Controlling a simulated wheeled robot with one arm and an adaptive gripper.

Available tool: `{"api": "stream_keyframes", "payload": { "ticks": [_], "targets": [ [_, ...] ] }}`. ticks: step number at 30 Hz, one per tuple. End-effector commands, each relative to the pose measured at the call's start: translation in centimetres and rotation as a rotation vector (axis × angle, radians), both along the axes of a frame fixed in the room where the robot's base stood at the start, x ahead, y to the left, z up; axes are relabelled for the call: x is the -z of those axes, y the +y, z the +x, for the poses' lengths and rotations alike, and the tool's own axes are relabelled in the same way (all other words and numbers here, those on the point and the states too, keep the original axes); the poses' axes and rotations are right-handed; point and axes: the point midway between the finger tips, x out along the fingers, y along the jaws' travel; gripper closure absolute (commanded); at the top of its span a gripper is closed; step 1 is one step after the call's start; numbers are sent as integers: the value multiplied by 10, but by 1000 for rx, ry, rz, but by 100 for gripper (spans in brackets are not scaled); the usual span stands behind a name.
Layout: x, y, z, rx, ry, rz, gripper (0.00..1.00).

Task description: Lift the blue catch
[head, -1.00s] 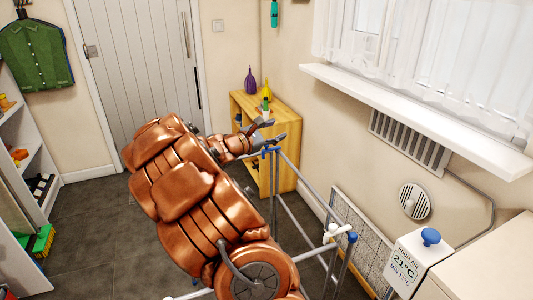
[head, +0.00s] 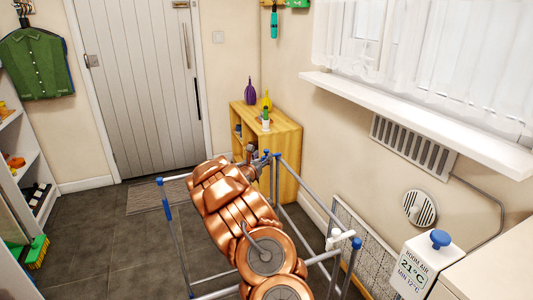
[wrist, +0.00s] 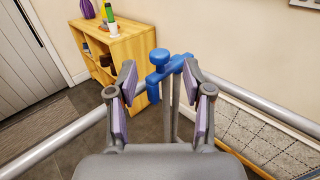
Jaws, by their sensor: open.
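The blue catch (wrist: 159,60) has a round knob on top and sits at the corner of a grey tube frame (wrist: 237,98). In the wrist view it shows between and just beyond my fingertips. My gripper (wrist: 158,82) is open, with one purple-padded finger on each side of the catch's line. I cannot tell whether either finger touches it. In the head view the catch (head: 267,155) is small and lies beside my gripper (head: 257,160) at the far end of my arm, partly hidden.
A wooden shelf unit (head: 287,140) with bottles and a small plant stands behind the corner. Another blue-capped frame post (head: 356,243) and a white box with a blue knob (head: 440,240) stand right. A windowsill (head: 420,120) juts from the wall.

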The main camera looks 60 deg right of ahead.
Motion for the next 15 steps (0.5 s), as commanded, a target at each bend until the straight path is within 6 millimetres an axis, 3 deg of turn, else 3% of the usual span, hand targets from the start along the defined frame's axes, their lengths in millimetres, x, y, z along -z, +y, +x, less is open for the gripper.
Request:
{"api": "stream_keyframes", "payload": {
  "ticks": [6,15],
  "targets": [
    [1,-27,5,0,-2,2,49],
    [2,-44,9,0,1,2,49]
  ]
}}
